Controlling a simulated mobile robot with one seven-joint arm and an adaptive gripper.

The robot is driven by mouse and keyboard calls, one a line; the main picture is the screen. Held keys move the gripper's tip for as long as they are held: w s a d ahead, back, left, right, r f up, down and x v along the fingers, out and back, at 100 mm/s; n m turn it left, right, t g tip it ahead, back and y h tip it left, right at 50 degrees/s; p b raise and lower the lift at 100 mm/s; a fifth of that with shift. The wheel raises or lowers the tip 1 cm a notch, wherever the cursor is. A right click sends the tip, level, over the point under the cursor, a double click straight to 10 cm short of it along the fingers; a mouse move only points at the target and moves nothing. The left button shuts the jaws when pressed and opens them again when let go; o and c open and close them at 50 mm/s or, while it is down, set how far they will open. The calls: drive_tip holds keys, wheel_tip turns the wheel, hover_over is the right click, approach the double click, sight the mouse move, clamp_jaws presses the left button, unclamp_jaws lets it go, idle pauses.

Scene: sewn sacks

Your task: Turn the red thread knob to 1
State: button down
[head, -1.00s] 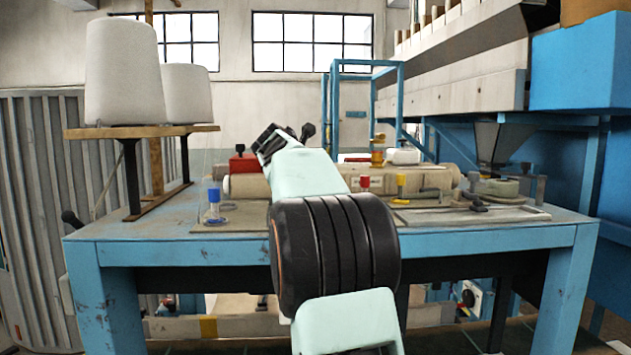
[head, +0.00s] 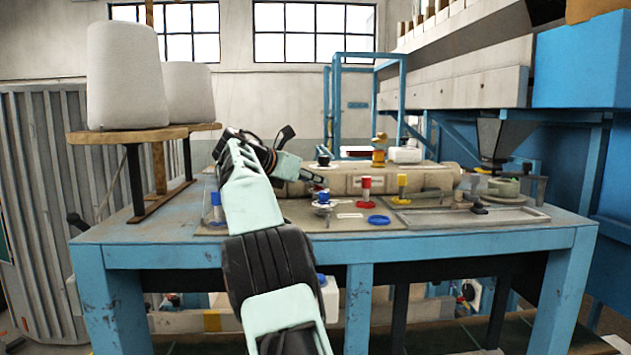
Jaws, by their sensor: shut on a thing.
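My gripper (head: 316,183) is at the end of my arm, reaching down to the right over the middle of the table. Its fingers are shut at a small red piece, the red thread knob (head: 318,188), which is mostly hidden by the fingertips. A blue knob (head: 323,197) with a pale disc sits just in front of it, close to the fingertips. The knob's pointer and any numbers are too small to read. A separate red-capped post (head: 366,183) with a red base ring stands to the right, apart from my gripper.
A blue-capped post (head: 216,205) stands at left and a yellow-capped post (head: 402,182) at right. A blue ring (head: 378,219) lies near the table's front edge. A pale roller (head: 400,180) lies behind. Thread cones (head: 126,75) stand on a wooden shelf (head: 110,136) at left.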

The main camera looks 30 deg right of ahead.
drive_tip(key=c, duration=1.8)
unclamp_jaws()
drive_tip(key=v, duration=1.2)
drive_tip(key=shift+r, duration=0.1)
